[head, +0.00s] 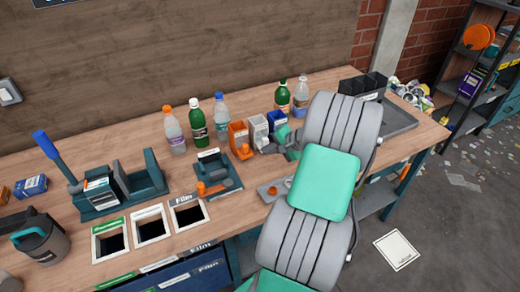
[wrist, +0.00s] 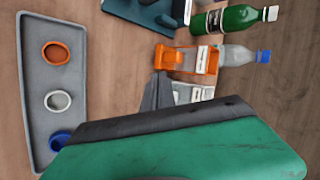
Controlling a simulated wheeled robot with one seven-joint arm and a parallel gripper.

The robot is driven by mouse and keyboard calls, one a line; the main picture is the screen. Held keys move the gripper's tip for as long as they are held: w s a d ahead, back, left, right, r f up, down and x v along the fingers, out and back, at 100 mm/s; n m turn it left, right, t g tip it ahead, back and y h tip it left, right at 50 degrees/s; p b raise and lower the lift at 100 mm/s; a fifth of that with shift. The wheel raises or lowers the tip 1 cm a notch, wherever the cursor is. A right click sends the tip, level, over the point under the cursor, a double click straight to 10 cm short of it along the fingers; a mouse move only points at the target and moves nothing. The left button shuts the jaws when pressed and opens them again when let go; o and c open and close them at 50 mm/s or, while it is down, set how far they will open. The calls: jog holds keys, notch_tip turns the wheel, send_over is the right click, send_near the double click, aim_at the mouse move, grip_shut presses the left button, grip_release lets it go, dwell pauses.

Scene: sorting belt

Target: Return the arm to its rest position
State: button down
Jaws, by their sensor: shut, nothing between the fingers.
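My grey and green arm reaches over the right part of the wooden table (head: 120,130) in the head view. My gripper (head: 272,148) is beside the small white and blue containers, partly hidden by my arm. In the wrist view my gripper (wrist: 159,80) shows as narrow grey fingers that are shut and empty, pointing towards the orange container (wrist: 185,60) and the white container (wrist: 190,92). I cannot tell whether the fingers touch them.
A grey tray (wrist: 50,110) holds orange, white and blue round pieces. Several bottles stand behind the containers, including a green one (head: 197,122). A teal holder (head: 120,190) and square openings (head: 150,226) are to the left. A black bin (head: 365,86) stands at the right.

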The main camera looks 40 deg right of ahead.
jog(key=a+v, duration=0.1)
jog(key=v, duration=0.5)
jog(key=s+f+n+g, duration=0.1)
jog(key=s+f, duration=0.1)
jog(key=s, duration=0.1)
jog(key=s+f+n+g, duration=0.1)
jog(key=s+f, duration=0.2)
jog(key=s+a+f+n+g, duration=0.1)
jog(key=s+f+g, duration=0.1)
jog(key=s+f, duration=0.1)
jog(key=shift+a+f+y+b, duration=0.1)
jog(key=shift+y+b, duration=0.2)
jog(key=s+a+f+n+g, duration=0.1)
jog(key=s+a+g, duration=0.3)
jog(key=s+a, duration=0.3)
jog(key=w+a+r+n, duration=0.2)
jog(key=a+r+n, duration=0.2)
jog(key=a, duration=0.4)
jog(key=w+a+r+n+t+h, duration=0.1)
jog(key=w+a+r+n, duration=0.2)
jog(key=a, duration=0.6)
jog(key=w+a+r+n+t+h, duration=0.1)
jog(key=w+a+r+n, duration=0.2)
jog(key=a+r+n, duration=0.2)
jog(key=a+r, duration=0.2)
jog(key=a, duration=0.2)
jog(key=shift+w+a+r, duration=0.25)
jog(key=shift+r, duration=0.1)
